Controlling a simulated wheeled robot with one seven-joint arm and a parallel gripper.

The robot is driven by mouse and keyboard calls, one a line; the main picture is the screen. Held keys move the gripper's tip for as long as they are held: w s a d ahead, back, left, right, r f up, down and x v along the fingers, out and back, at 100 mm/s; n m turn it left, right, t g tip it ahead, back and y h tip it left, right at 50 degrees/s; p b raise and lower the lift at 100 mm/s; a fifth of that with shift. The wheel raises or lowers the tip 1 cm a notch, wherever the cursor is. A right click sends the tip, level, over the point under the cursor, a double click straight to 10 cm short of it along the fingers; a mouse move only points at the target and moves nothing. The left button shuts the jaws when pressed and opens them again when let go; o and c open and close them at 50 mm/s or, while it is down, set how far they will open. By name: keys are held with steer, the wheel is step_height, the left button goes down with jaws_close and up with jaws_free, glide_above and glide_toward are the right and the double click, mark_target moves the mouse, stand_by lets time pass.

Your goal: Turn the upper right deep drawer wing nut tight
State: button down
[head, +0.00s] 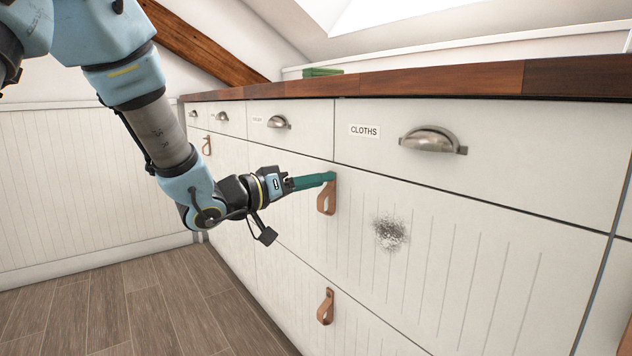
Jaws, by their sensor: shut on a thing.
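The upper right deep drawer (480,245) is a wide white grooved front below the small top drawers, and it looks closed. A brown leather loop pull (326,202) hangs on it. My gripper (331,177) reaches in from the left, its teal fingers shut at the top of this pull. The wing nut is hidden behind the fingertips, where the pull is fixed to the front. I cannot see its wings or how far it is turned.
A lower deep drawer has a similar leather pull (325,306). Metal cup handles (433,140) stick out from the top drawers, one beside a label reading CLOTHS (364,131). A grey speckled patch (390,232) marks the front. A wooden worktop (440,84) runs above; the floor (130,305) at left is clear.

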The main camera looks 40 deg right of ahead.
steer(key=shift+m+b, duration=0.55)
steer(key=shift+m, duration=2.05)
steer(key=shift+c, duration=2.4)
jaws_free()
steer(key=a+p, duration=0.2)
steer(key=a, duration=0.9)
steer(key=shift+w+p, duration=0.3)
steer(key=shift+w, duration=0.1)
